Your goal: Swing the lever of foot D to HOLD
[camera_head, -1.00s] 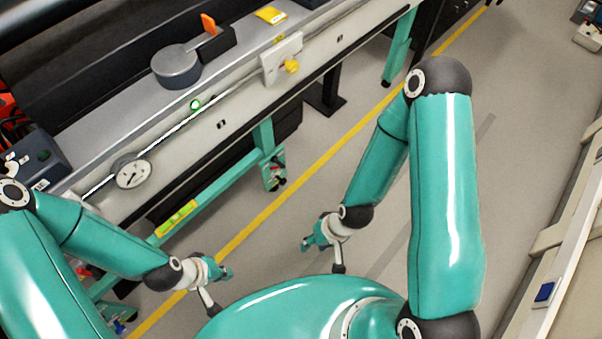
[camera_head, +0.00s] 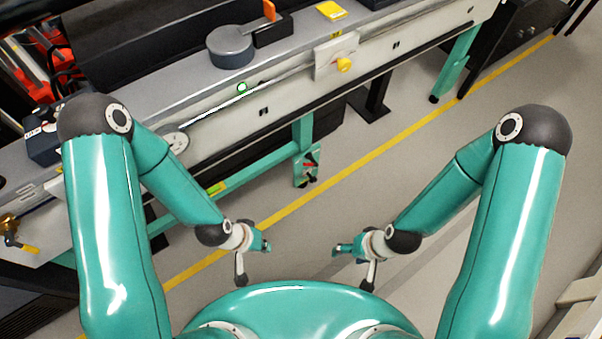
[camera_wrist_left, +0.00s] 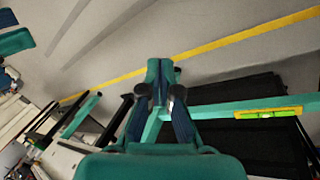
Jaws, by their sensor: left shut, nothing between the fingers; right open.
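A table foot (camera_head: 307,165) with a small red-and-dark lever mechanism is at the bottom of a teal leg, near the middle of the head view. Its letter and lever setting are too small to read, so I cannot tell if it is foot D. My left gripper (camera_head: 266,246) is shut and empty, in front of the table and below that foot in the picture. Its closed fingers also show in the left wrist view (camera_wrist_left: 160,72). My right gripper (camera_head: 338,249) is open and empty, to the right of the left one. Neither gripper touches the table.
The long table (camera_head: 265,105) carries a grey round block (camera_head: 230,48), a yellow-knobbed plate (camera_head: 335,57) and a dial gauge (camera_head: 175,140). A green spirit level lies on the teal lower beam (camera_wrist_left: 268,113).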

